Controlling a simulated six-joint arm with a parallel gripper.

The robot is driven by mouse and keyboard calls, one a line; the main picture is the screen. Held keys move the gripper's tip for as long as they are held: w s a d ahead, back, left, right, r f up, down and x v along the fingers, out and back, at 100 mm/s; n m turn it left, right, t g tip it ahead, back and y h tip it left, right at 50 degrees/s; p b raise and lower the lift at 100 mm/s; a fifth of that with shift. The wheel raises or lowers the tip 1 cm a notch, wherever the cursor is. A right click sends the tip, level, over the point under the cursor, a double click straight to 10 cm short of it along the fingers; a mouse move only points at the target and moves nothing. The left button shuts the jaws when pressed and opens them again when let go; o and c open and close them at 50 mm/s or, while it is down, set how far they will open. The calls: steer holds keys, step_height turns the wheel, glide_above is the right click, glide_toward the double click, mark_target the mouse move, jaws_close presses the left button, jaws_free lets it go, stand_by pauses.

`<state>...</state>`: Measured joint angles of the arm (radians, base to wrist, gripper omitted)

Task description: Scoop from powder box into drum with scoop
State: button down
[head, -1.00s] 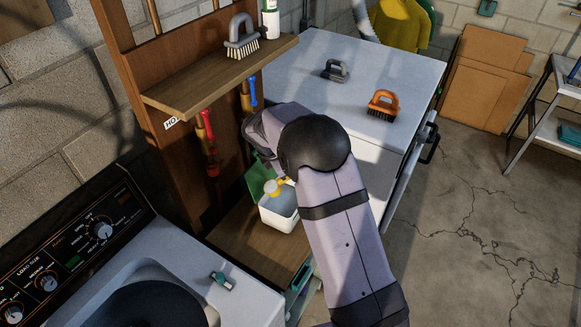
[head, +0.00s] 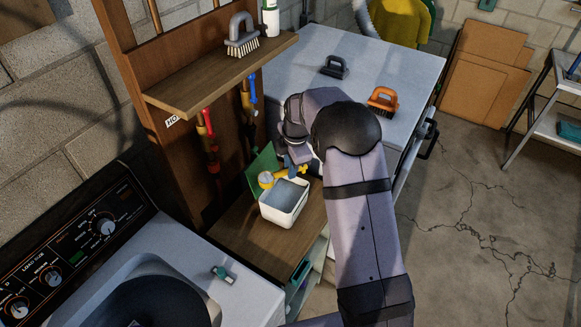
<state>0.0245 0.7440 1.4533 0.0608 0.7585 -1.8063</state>
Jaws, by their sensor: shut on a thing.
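The powder box (head: 284,213) is a white open tub with grey powder (head: 287,194) inside and a raised green lid (head: 264,163) at its back. It stands on the low wooden shelf. The drum (head: 155,303) is the dark round opening of the white washer at lower left, partly cut off by the picture's edge.
A small teal and white object (head: 222,274) lies on the washer top, between box and drum. A wooden shelf (head: 205,88) with a grey brush (head: 242,36) overhangs behind the box. Pipes with red and blue handles (head: 253,90) hang below it. A white chest (head: 375,70) stands behind my arm.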

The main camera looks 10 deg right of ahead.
stand_by(0.4)
steer(key=s+a+f+m+g+h+b, duration=0.1)
steer(key=s+a+f+m+b, duration=0.15)
steer(key=s+m, duration=0.5)
steer(key=s+a+f+m+h+b, duration=0.1)
steer(key=s+f+m+b, duration=0.15)
steer(key=s+m, duration=0.5)
steer(key=a+f+n+y+p, duration=0.1)
steer(key=a+n, duration=0.7)
steer(key=a, duration=0.2)
steer(key=a+f+n+y+p, duration=0.1)
steer(key=a+n+p, duration=0.1)
steer(key=a+n, duration=0.6)
steer(key=a+f+n+y+p, duration=0.1)
steer(key=a+n+p, duration=0.1)
steer(key=a+n, duration=0.7)
steer(key=shift+w+a+f+y, duration=0.1)
steer(key=shift+a, duration=0.8)
steer(key=shift+w+a+f+y, duration=0.1)
steer(key=shift+w+a+f, duration=0.05)
steer(key=shift+a, duration=0.7)
steer(key=shift+w+a+f+y, duration=0.1)
steer(key=shift+a, duration=0.8)
steer(key=shift+s+a+f+n, duration=0.1)
steer(key=shift+s+a+n, duration=0.15)
steer(key=shift+a+n, duration=0.45)
steer(key=shift+s, duration=0.1)
